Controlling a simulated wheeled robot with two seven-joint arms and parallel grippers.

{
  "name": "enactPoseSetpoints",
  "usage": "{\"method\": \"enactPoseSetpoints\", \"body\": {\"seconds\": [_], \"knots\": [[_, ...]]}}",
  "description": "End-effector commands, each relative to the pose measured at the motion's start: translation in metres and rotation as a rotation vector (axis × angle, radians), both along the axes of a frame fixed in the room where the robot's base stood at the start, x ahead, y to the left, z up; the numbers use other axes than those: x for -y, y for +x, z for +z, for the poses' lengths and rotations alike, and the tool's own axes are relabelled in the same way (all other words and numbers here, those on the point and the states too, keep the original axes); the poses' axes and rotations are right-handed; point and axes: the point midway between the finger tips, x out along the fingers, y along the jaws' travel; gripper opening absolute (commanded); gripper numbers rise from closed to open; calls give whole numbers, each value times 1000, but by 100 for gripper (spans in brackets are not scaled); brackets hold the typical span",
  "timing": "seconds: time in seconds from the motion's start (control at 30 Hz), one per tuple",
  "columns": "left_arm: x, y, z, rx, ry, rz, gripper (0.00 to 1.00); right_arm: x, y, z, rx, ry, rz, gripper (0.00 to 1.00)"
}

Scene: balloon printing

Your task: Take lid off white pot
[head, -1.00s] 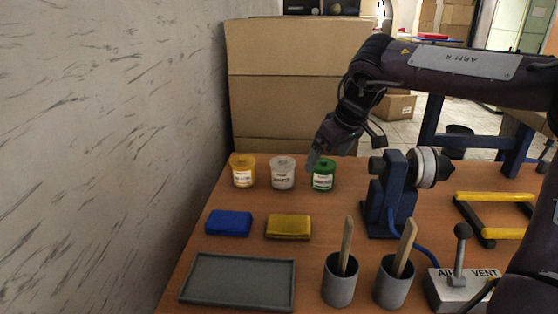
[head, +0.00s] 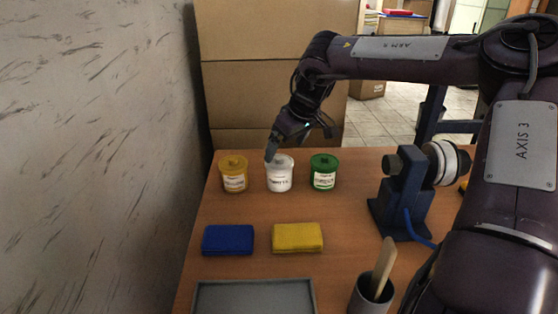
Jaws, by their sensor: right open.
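The white pot (head: 279,180) stands upright near the back of the wooden table, between a yellow pot and a green pot. Its lid (head: 280,160) is on it and has a small knob. My right gripper (head: 271,158) comes down from above and behind, its fingertip at the lid's upper left edge. Whether it touches the lid cannot be told. Nothing is seen held in it. My left gripper is out of view.
The yellow pot (head: 234,174) and green pot (head: 324,172) stand close on either side. A blue sponge-like block (head: 228,240) and a yellow one (head: 298,237) lie in front. A blue stand (head: 401,195) is at right. A grey tray (head: 254,284) lies at the front.

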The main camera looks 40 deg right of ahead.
Motion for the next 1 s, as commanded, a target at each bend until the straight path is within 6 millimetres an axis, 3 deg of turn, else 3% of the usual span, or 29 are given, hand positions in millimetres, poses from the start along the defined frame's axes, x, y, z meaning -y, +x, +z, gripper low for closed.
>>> {"method": "enactPoseSetpoints", "body": {"seconds": [0.23, 0.53, 0.87, 1.0], "knots": [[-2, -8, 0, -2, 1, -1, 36, -2, 13, -31, -4, -2, 1, 96], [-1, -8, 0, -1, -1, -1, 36, -3, 16, -34, 0, 0, 1, 95], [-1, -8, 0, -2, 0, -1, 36, -3, 15, -34, -1, 0, 1, 52], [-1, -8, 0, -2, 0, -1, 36, -3, 15, -34, -1, 0, 1, 52]]}}
